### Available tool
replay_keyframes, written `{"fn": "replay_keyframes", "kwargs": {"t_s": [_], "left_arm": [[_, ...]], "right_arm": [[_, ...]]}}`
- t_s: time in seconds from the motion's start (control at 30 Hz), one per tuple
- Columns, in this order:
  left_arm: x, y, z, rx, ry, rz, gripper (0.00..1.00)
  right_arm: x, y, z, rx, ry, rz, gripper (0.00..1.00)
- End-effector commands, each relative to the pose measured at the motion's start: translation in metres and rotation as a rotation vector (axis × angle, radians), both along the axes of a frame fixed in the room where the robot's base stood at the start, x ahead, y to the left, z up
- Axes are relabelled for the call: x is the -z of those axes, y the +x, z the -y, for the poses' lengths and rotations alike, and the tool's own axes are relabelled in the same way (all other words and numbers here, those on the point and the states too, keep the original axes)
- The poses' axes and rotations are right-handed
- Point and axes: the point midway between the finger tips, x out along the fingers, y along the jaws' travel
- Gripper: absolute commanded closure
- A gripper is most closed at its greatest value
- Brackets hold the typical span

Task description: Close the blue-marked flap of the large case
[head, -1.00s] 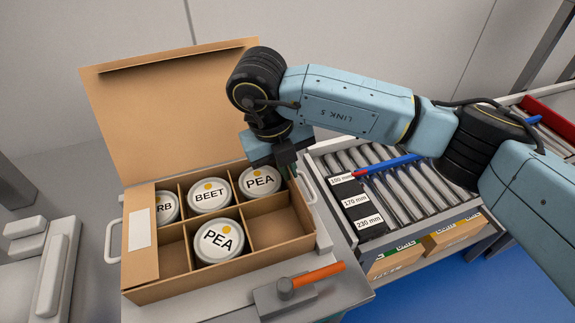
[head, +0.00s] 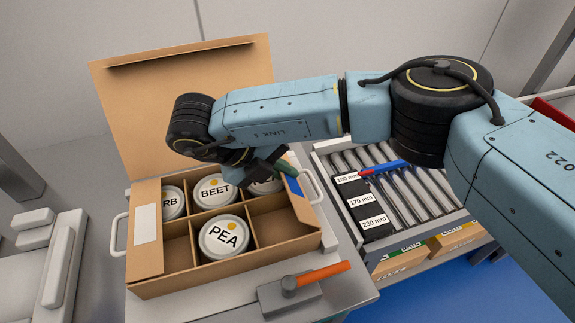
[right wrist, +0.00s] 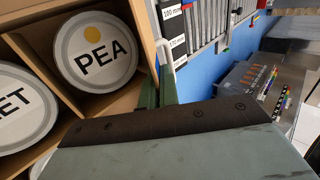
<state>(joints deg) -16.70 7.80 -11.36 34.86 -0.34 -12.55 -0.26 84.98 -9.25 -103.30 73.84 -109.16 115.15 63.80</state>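The large case (head: 200,281) is an open cardboard box with dividers and several white tins, among them a PEA tin (head: 224,238) in front. Its blue-marked flap (head: 300,201) is on the right side, tilted inward over the right edge; its far part is hidden by my gripper. My right gripper (head: 275,168) is at the back right of the case, beside the flap; whether it touches it I cannot tell. In the right wrist view its green fingers (right wrist: 159,91) lie close together, with nothing visible held. My left gripper is not in view.
The case's tall back flap (head: 170,100) stands upright, and its white-marked left flap (head: 146,235) lies folded inward. An orange-handled tool (head: 300,285) lies in front. A roller conveyor (head: 400,195) is to the right.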

Motion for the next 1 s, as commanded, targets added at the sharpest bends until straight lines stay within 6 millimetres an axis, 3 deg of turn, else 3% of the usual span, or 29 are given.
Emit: {"fn": "replay_keyframes", "kwargs": {"t_s": [0.73,0.9,1.0], "left_arm": [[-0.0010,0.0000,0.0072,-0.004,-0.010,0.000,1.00],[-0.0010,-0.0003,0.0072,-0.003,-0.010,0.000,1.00],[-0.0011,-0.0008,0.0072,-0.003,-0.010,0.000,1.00]], "right_arm": [[0.0025,-0.0007,-0.0029,0.001,-0.100,0.033,1.00],[0.0026,-0.0008,-0.0029,0.000,-0.099,0.032,0.77],[0.0028,-0.0008,-0.0029,0.000,-0.099,0.032,0.75]]}}
